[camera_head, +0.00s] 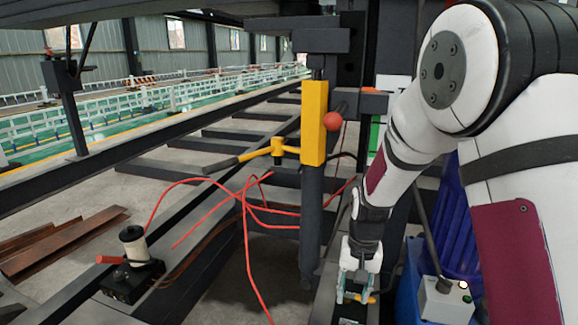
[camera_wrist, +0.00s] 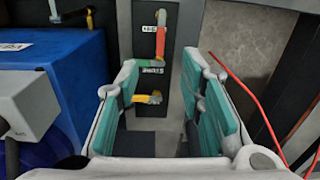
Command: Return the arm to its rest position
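My gripper (camera_head: 355,296) points down at the lower middle of the head view, at the end of my white arm. In the wrist view my gripper (camera_wrist: 160,85) has its two teal-padded fingers wide apart, with nothing held between them. A dark panel (camera_wrist: 174,75) lies beyond the fingers. On it are a red-orange lever (camera_wrist: 160,42) and a lower yellow-orange handle (camera_wrist: 148,98). The lower handle shows in the gap, close to the left finger. Whether it touches that finger cannot be told.
A yellow block (camera_head: 314,122) on a dark upright post, with a red ball knob (camera_head: 332,121), stands left of my arm. Red cables (camera_head: 245,210) hang over the dark frame. A blue box (camera_wrist: 68,85) with a grey box (camera_wrist: 22,105) stands close on the left.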

